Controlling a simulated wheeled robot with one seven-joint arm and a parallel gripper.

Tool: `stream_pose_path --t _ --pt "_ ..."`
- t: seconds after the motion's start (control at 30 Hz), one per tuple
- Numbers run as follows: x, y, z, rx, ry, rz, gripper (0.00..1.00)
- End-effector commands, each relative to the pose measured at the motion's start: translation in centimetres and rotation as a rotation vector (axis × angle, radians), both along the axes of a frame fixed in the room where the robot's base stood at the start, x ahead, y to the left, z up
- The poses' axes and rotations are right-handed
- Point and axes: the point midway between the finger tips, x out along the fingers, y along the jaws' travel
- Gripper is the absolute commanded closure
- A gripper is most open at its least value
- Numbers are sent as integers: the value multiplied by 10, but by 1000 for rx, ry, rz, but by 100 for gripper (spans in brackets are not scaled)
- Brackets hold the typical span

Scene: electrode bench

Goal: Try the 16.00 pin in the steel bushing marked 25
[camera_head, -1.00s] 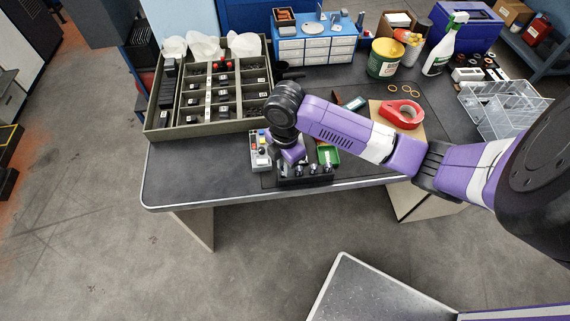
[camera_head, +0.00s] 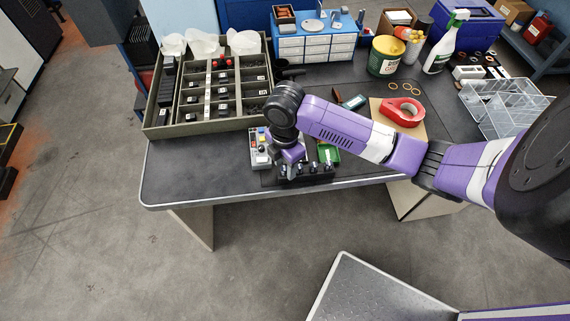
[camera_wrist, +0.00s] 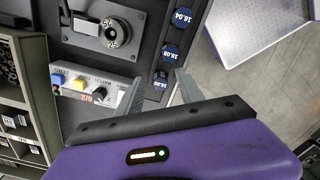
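A dark rack (camera_head: 318,178) of pins with round, blue-labelled tops stands at the bench's front edge. In the wrist view the pin marked 16.00 (camera_wrist: 160,83) is nearest me, with a second blue-topped pin (camera_wrist: 169,50) and the one marked 16.04 (camera_wrist: 182,18) beyond it. My gripper (camera_wrist: 159,79) is open, its two fingers on either side of the 16.00 pin top; contact cannot be told. In the head view my gripper (camera_head: 287,168) is over the rack's left end.
A grey control box (camera_head: 260,149) with coloured buttons stands close left of the rack. A large compartment box (camera_head: 150,125) fills the back left. The bench's front left is clear.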

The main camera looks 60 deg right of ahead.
Motion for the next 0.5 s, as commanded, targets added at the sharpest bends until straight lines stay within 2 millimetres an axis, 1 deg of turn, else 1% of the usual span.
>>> stream_pose_path --t 0.27,0.37,0.5 --pt "0 0 3 0 -1 1 56" --pt "1 0 13 0 -2 2 56" --pt "1 0 35 -1 -3 2 56"
